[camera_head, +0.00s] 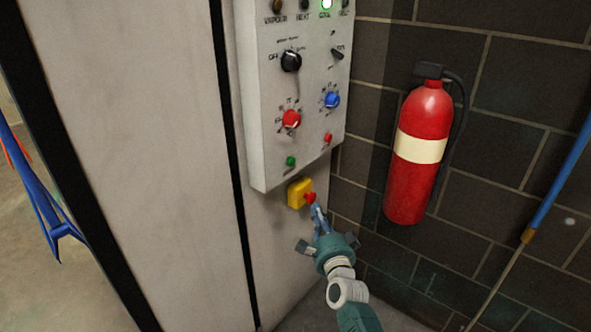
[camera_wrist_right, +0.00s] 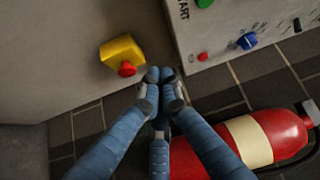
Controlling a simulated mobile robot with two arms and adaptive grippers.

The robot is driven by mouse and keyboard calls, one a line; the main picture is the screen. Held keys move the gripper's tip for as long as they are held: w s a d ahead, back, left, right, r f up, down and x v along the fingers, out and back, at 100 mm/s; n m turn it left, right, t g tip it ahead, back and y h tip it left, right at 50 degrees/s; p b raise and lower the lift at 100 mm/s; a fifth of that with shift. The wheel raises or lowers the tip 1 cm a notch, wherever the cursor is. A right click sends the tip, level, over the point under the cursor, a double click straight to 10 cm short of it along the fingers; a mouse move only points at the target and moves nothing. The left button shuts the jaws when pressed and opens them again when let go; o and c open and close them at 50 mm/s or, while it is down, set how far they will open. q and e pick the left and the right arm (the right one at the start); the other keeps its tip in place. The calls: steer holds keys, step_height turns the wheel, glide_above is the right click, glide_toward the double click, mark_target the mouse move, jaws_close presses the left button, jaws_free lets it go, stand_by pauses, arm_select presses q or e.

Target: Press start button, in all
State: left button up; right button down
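The control panel (camera_head: 297,95) is a white box on the wall. A green button (camera_head: 290,161) sits at its lower left; in the right wrist view the green button (camera_wrist_right: 204,2) is cut by the top edge, beside lettering ending in "TART". Below the panel is a yellow box (camera_head: 295,195) with a red mushroom button (camera_head: 310,198). My right gripper (camera_head: 316,208) is just below and in front of that red button, under the panel. In the right wrist view its fingertips (camera_wrist_right: 159,75) are together and empty, right of the red button (camera_wrist_right: 127,69); contact cannot be told. My left gripper is not in view.
The panel also has a red button (camera_head: 327,138), a red knob (camera_head: 291,119), a blue knob (camera_head: 332,100), a black knob (camera_head: 291,61) and a lit green lamp (camera_head: 326,4). A red fire extinguisher (camera_head: 412,190) hangs on the dark brick wall (camera_head: 520,180) to the right.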

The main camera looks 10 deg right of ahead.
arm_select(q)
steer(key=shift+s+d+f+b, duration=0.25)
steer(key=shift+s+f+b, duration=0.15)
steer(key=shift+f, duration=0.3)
arm_select(e)
step_height(320, 180, up, 11)
steer(key=d+m+t+h, duration=0.1)
steer(key=d+m+t, duration=0.1)
steer(key=m, duration=0.1)
steer(key=shift+w+d+f+m+h, duration=0.15)
steer(key=shift+w+d+m+h, duration=0.15)
steer(key=shift+w+d, duration=0.05)
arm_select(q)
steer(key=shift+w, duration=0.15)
